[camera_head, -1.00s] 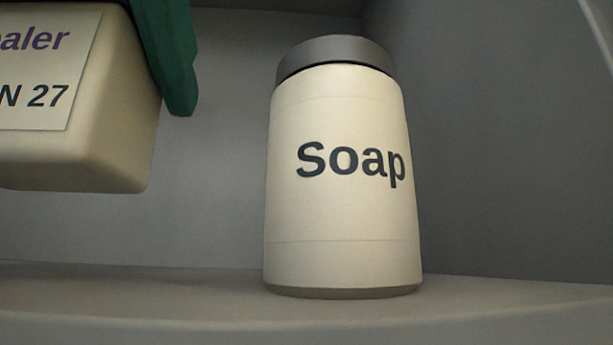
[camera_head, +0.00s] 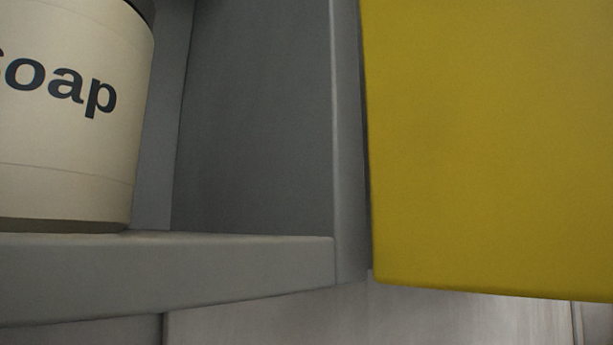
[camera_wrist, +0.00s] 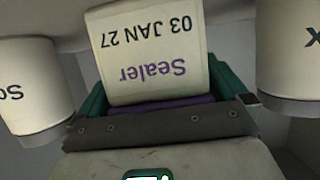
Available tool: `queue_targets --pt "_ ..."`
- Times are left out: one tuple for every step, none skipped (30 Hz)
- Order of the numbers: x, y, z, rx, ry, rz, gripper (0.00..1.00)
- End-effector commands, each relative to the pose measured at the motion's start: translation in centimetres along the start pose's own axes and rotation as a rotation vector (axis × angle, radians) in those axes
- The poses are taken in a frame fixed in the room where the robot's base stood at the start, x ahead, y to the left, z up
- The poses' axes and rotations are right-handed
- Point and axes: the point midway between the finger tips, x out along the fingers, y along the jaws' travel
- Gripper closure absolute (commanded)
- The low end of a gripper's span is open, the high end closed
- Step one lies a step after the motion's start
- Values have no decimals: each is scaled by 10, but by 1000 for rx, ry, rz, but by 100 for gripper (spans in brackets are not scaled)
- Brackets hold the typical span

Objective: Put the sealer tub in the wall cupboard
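The cream sealer tub (camera_wrist: 146,45) shows upside down in the wrist view, with its label reading Sealer 03 JAN 27 and a purple lid. My gripper (camera_wrist: 160,82) has its green fingers at both sides of the tub near the lid and appears shut on it. The tub is inside the grey wall cupboard (camera_head: 255,120), between two other tubs. I cannot tell whether its base touches the shelf (camera_head: 230,270). The head view does not show the tub or my gripper.
The soap tub (camera_head: 65,130) stands on the shelf at the left of the head view; it is also left in the wrist view (camera_wrist: 30,85). Another cream tub (camera_wrist: 285,60) is close on the right there. A yellow panel (camera_head: 490,140) stands right of the cupboard's side wall.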

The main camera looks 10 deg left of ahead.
Motion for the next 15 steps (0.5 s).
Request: queue_targets --pt "0 0 0 0 0 0 0" --pt "-1 0 -1 0 0 -1 0" --pt "-1 0 -3 0 0 -1 0" --pt "-2 0 -5 0 -1 -2 0" --pt "-4 0 -3 0 0 0 0" --pt "-8 0 -3 0 1 1 0" --pt "-12 0 -3 0 2 1 0" --pt "-17 0 -3 0 1 1 0" --pt "-24 0 -3 0 3 1 0" --pt "-30 0 -2 1 2 0 0" --pt "-36 0 -2 1 4 1 0" --pt "-45 0 -2 0 3 1 0" --pt "-52 1 -2 0 3 1 0" --pt "-58 0 -2 0 2 1 0" --pt "-66 0 -2 0 2 1 0"
